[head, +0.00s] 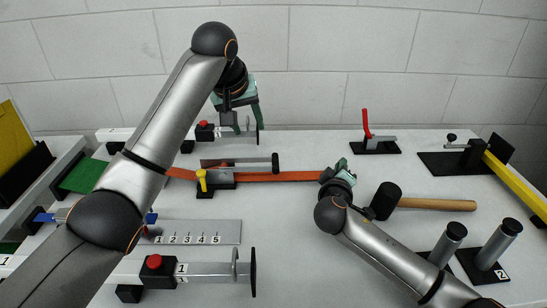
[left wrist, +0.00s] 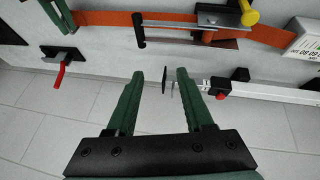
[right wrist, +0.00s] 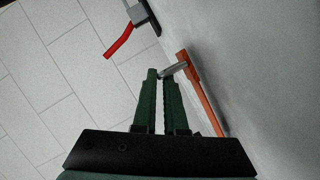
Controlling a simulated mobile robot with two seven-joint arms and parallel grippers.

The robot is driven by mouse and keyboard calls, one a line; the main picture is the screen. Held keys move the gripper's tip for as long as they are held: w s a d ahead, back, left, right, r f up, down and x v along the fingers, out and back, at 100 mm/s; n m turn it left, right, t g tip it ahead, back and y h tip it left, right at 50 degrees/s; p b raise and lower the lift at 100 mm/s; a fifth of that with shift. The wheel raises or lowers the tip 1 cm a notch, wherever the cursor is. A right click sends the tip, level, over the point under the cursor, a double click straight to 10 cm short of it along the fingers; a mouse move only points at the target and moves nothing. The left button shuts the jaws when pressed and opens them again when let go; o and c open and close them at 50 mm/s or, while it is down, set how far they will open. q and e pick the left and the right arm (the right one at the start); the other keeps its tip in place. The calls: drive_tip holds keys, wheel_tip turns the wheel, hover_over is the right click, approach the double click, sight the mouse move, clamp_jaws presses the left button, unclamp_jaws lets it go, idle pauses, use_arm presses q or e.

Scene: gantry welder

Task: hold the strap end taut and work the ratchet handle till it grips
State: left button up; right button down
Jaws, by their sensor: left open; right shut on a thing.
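The ratchet (head: 218,176) sits on the table in the head view, with a black-gripped handle (head: 275,163) at its right and a yellow knob (head: 201,181) in front. It also shows at the top of the left wrist view (left wrist: 215,17). The orange strap (head: 290,177) runs through it to the right. My right gripper (head: 327,176) is shut on the strap's grey metal end (right wrist: 174,69); the strap's orange band (right wrist: 198,88) is beside its fingers. My left gripper (head: 241,124) is open and empty, behind and above the ratchet, apart from the handle (left wrist: 139,30).
Two red-knobbed push clamps (head: 205,131) (head: 154,262) stand behind and in front of the ratchet. A red-lever clamp (head: 366,125) is behind my right gripper. A mallet (head: 387,200) lies to its right. A numbered plate (head: 195,226) lies in front.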

sight(274, 161)
use_arm(q)
drive_tip(key=shift+m+g, duration=0.4)
drive_tip(key=shift+g, duration=0.1)
drive_tip(key=d+f, duration=0.2)
drive_tip(key=f, duration=0.1)
drive_tip(key=w+d+f, duration=0.1)
drive_tip(key=f, duration=0.3)
drive_tip(key=w+d+f, duration=0.1)
drive_tip(key=d+f, duration=0.1)
drive_tip(key=f, duration=0.2)
drive_tip(key=shift+d, duration=0.35)
clamp_jaws()
idle(0.6)
